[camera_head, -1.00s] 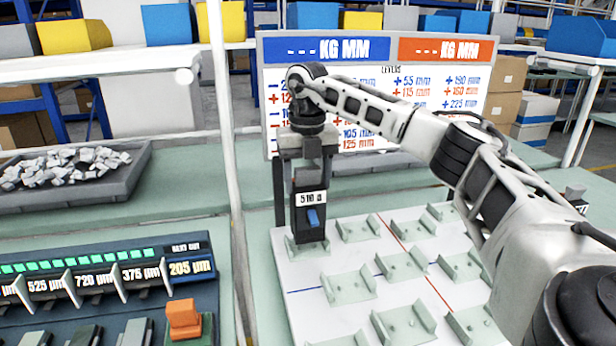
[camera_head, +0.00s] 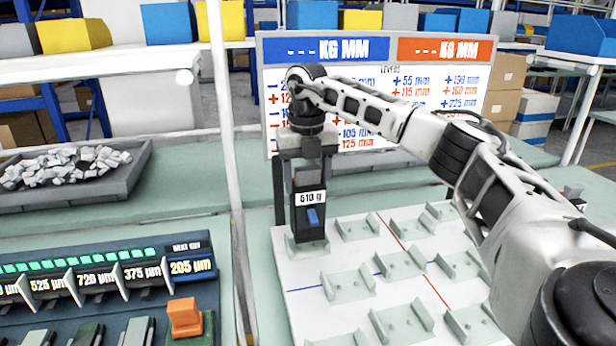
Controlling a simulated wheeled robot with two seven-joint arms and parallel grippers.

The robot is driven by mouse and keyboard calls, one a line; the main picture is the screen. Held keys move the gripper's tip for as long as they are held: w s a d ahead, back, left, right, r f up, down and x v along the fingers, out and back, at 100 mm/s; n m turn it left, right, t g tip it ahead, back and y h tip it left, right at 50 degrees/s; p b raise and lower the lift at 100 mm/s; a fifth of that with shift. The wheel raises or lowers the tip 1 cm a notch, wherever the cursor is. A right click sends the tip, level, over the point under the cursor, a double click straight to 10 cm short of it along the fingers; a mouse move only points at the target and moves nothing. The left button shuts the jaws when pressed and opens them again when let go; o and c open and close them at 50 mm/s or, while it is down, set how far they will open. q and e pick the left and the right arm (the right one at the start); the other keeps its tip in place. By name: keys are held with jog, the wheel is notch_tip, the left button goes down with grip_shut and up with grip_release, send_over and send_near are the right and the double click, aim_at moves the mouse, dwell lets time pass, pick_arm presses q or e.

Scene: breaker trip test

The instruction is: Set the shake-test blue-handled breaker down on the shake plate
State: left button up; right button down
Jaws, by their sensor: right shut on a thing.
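The blue-handled breaker (camera_head: 309,229) is a dark upright block with a blue handle and a white "510 g" label. It stands upright at the far-left cradle (camera_head: 297,250) of the white shake plate (camera_head: 310,299); its lower end appears to be in that cradle, though I cannot tell if it bears on it. My right gripper (camera_head: 309,178) comes down from above and is shut on the breaker's top. My left gripper is not in view.
Several empty cradles (camera_head: 348,286) cover the plate, crossed by red and blue lines. A board with "KG MM" headings (camera_head: 440,85) stands behind. A grey tray of metal pieces (camera_head: 130,180) and a dark rack with an orange-handled breaker (camera_head: 184,318) lie to the left.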

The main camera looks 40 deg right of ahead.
jog(key=shift+w+d+r+p, duration=0.1)
jog(key=shift+w+r+p, duration=0.1)
jog(key=shift+r+p, duration=0.2)
dwell(0.4)
jog(key=shift+f, duration=0.35)
jog(key=shift+s+f, duration=0.1)
jog(key=shift+f, duration=0.35)
jog(key=shift+f, duration=0.2)
jog(key=shift+s, duration=0.15)
dwell(0.8)
jog(key=shift+d+r, duration=0.15)
jog(key=shift+r, duration=0.05)
dwell(0.9)
jog(key=shift+f, duration=0.25)
dwell(1.1)
jog(key=shift+w+r, duration=0.2)
jog(key=shift+r, duration=0.1)
dwell(0.8)
